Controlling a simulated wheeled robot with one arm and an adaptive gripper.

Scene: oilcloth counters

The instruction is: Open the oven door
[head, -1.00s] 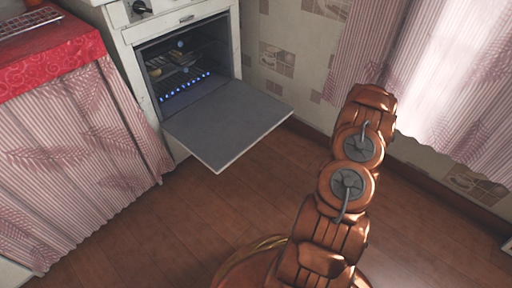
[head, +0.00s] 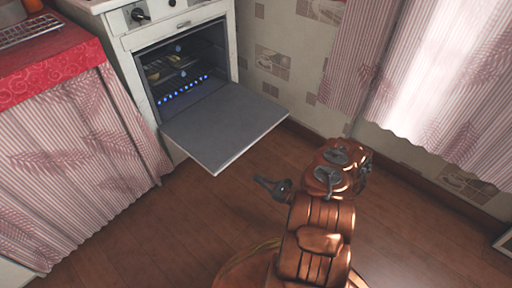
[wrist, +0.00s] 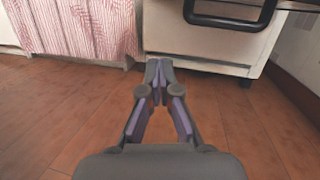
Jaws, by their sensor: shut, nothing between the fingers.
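The oven (head: 130,40) is white and stands at the upper left of the head view. Its grey door (head: 225,125) is folded down and out, roughly level, leaving the oven cavity (head: 180,70) open. Racks and a row of blue lights show inside. My gripper (head: 258,181) is shut and empty, out over the floor in front of the door and apart from it. In the wrist view my gripper (wrist: 158,66) points toward the oven's white lower front (wrist: 205,42). A black handle-like bar (wrist: 230,24) shows above and right of the fingertips.
A counter with a red cloth (head: 50,58) and striped curtain (head: 80,150) stands left of the oven. A papered wall (head: 275,55) and a curtain (head: 440,80) are at the right. The wooden floor (head: 130,235) in front is clear.

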